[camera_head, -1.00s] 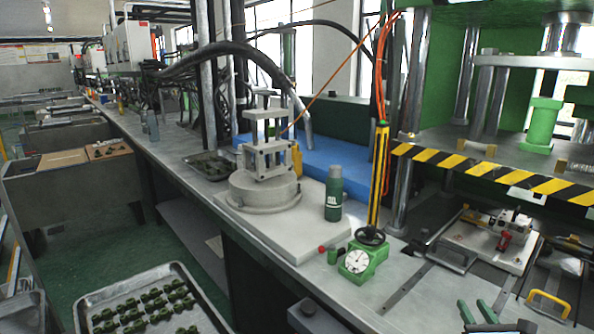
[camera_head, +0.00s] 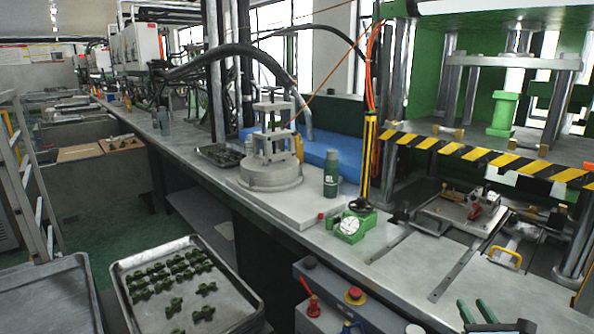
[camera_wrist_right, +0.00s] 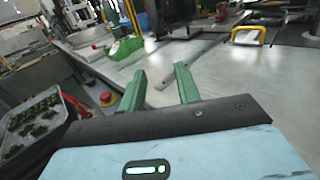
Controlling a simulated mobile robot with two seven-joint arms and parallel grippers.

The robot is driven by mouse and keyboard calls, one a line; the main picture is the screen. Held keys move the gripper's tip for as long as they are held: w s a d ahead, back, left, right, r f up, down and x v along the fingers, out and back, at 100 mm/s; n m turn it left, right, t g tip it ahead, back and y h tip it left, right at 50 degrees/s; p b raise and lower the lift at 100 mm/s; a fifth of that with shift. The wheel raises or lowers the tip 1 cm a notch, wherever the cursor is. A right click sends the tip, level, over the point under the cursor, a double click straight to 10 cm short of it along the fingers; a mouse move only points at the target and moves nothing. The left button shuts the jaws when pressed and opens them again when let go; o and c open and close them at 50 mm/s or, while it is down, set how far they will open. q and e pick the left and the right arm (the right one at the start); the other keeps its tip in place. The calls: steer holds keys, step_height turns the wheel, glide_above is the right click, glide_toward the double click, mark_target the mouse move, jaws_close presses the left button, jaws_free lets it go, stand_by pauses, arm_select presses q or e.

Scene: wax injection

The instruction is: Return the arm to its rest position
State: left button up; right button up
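My right gripper (camera_head: 483,312) shows at the bottom right of the head view, above the grey bench. In the right wrist view its two green fingers (camera_wrist_right: 160,88) stand apart with nothing between them, and the bench top shows beyond them. My left gripper is not in view.
A tray (camera_head: 236,309) of green parts stands at lower left, beside an empty tray (camera_head: 45,300). A control box with a red button (camera_head: 355,295) is at bottom centre. A green dial gauge (camera_head: 350,228), an oil bottle (camera_head: 331,172) and a press with a striped edge (camera_head: 480,153) line the bench.

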steer(key=s+a+f+m+g+y, duration=0.1)
steer(key=s+a+f+m+g, duration=0.3)
steer(key=s+f+m, duration=0.5)
steer(key=s+a+f+m+g+y, duration=0.1)
steer(key=s+a+f+m, duration=0.6)
steer(key=s+f, duration=0.25)
steer(key=s+a+f+m+g, duration=0.2)
steer(key=s+a+f+m, duration=0.1)
steer(key=s+m, duration=0.5)
steer(key=s+a+f+m+g+y, duration=0.1)
steer(key=s+a+f+m, duration=0.3)
steer(key=s+m, duration=0.5)
steer(key=s+a+g, duration=0.1)
steer(key=s, duration=0.2)
steer(key=shift+s+a+p, duration=0.2)
steer(key=shift+a+p, duration=0.1)
steer(key=shift+w, duration=0.15)
